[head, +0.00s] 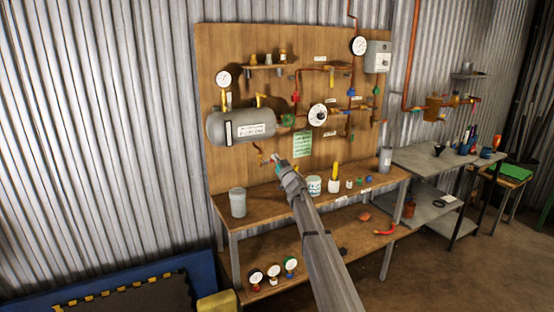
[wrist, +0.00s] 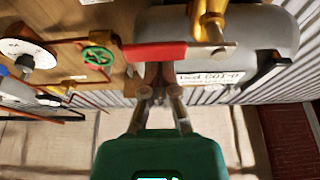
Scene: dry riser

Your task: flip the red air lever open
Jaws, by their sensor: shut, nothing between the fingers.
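The red air lever (wrist: 160,54) lies lengthwise across the wrist view. Its right end joins a brass valve (wrist: 209,22) at the grey tank (wrist: 268,30). My gripper (wrist: 158,90) is shut and empty, its fingertips close to the lever's long edge near the middle. I cannot tell whether they touch it. In the head view, my gripper (head: 278,161) is just below and to the right of the grey tank (head: 225,127). There the lever is too small and too covered by my gripper to make out clearly.
A green handwheel (wrist: 98,56) and a white gauge (wrist: 27,54) are left of the lever in the wrist view. Copper pipes and gauges cover the wooden board (head: 225,60). A grey canister (head: 237,202) and a white jar (head: 314,186) stand on the shelf below.

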